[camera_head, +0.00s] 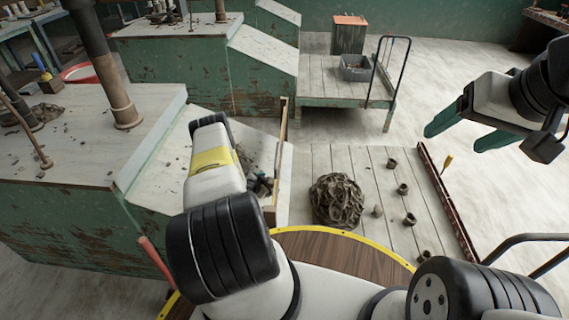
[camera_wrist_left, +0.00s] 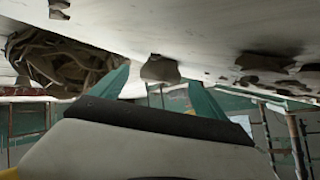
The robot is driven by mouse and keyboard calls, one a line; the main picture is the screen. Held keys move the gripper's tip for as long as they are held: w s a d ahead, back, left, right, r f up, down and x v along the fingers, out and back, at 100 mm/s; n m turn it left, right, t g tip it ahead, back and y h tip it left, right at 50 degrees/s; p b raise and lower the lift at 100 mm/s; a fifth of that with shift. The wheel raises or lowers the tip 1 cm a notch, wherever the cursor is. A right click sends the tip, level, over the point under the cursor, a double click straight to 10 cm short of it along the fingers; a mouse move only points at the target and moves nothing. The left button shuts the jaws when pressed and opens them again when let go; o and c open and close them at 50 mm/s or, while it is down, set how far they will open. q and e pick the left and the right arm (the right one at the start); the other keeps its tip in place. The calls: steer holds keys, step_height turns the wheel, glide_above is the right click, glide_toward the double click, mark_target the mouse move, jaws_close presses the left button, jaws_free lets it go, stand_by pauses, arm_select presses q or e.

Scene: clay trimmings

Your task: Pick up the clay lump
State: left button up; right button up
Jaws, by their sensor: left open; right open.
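The clay lump (camera_head: 337,200), a dark brown mass of coiled trimmings, sits on a pale planked platform (camera_head: 320,160) in the middle of the head view. A similar tangled brown mass, seemingly the lump (camera_wrist_left: 62,62), shows at the upper left of the left wrist view. My left gripper (camera_wrist_left: 160,76) is open, its two teal fingers apart with a small clay piece (camera_wrist_left: 160,69) visible beyond them. In the head view my left arm hides its fingers. My right gripper (camera_head: 468,133) is open and empty in the air, right of the lump and well apart from it.
Several small clay pieces (camera_head: 402,188) lie right of the lump. A dark red rail (camera_head: 446,200) edges the platform's right side. A green bench (camera_head: 70,160) stands at left. A cart (camera_head: 345,85) with a grey bin (camera_head: 356,68) is behind.

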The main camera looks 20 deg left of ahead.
arm_select(q)
steer(key=shift+x, duration=0.9)
steer(key=c, duration=1.6)
steer(key=shift+a+r, duration=0.1)
